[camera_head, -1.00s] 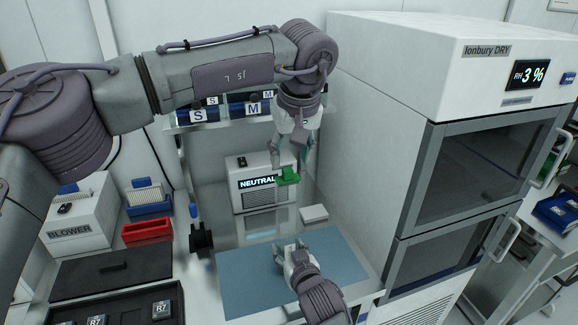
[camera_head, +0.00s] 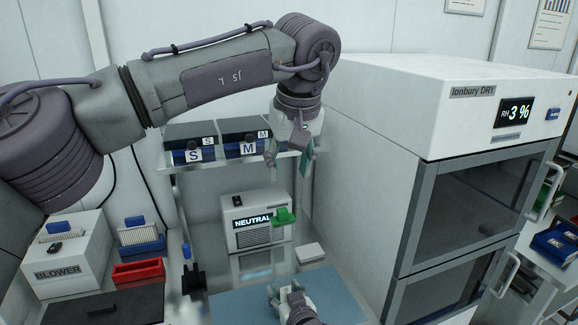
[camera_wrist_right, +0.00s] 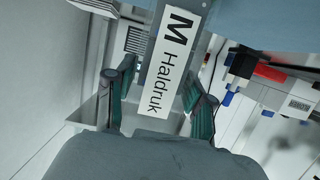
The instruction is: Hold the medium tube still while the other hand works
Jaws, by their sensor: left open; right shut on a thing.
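The medium tube (camera_wrist_right: 150,85), grey with a white label reading "M Haldruk", sits between the fingers of my right gripper (camera_wrist_right: 160,105) in the right wrist view. In the head view my right gripper (camera_head: 288,292) is low over the blue mat; I cannot make out the tube's body there. A green piece (camera_head: 284,216) shows in front of the NEUTRAL box, above my right gripper; whether it joins the tube I cannot tell. My left gripper (camera_head: 288,170) is open and empty, pointing down, above and apart from the green piece.
The NEUTRAL box (camera_head: 248,238) stands behind the blue mat (camera_head: 235,308). A shelf holds dark boxes marked S (camera_head: 190,142) and M (camera_head: 244,138) close to my left gripper. The drying cabinet (camera_head: 410,170) walls the right side. A red tray (camera_head: 138,272) lies left.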

